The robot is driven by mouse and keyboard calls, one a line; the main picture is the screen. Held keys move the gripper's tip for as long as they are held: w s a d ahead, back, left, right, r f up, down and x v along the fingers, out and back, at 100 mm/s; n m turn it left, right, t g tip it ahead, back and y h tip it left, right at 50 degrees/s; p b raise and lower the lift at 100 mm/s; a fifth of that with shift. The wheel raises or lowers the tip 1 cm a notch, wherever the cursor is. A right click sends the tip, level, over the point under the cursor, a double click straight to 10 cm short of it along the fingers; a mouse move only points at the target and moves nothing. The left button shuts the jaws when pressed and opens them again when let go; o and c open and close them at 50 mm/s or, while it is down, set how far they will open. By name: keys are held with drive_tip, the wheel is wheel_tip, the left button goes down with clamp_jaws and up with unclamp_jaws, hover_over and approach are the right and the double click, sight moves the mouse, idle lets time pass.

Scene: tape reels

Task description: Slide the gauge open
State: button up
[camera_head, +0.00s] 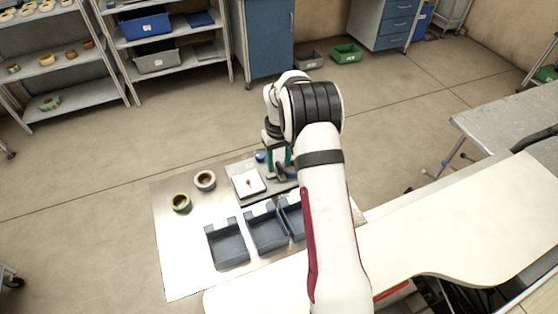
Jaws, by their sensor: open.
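My gripper (279,161) points down over the back of the metal worktop, with its teal fingers apart. A small dark object (282,173), which may be the gauge, shows at the fingertips on a grey plate (237,168). It is too small and too covered by my arm to tell whether the fingers touch it or how far it is open. A white square pad (241,189) with a small brown mark lies to the left of my gripper. A small blue piece (260,156) is just behind and left of the fingers.
Two tape reels, one green-edged (174,204) and one brown (198,184), stand at the left on the worktop (180,265). Blue-grey trays (229,262) line the front, the right one partly behind my arm. Shelves (70,65) stand far behind.

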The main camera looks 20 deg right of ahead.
clamp_jaws()
idle(1.4)
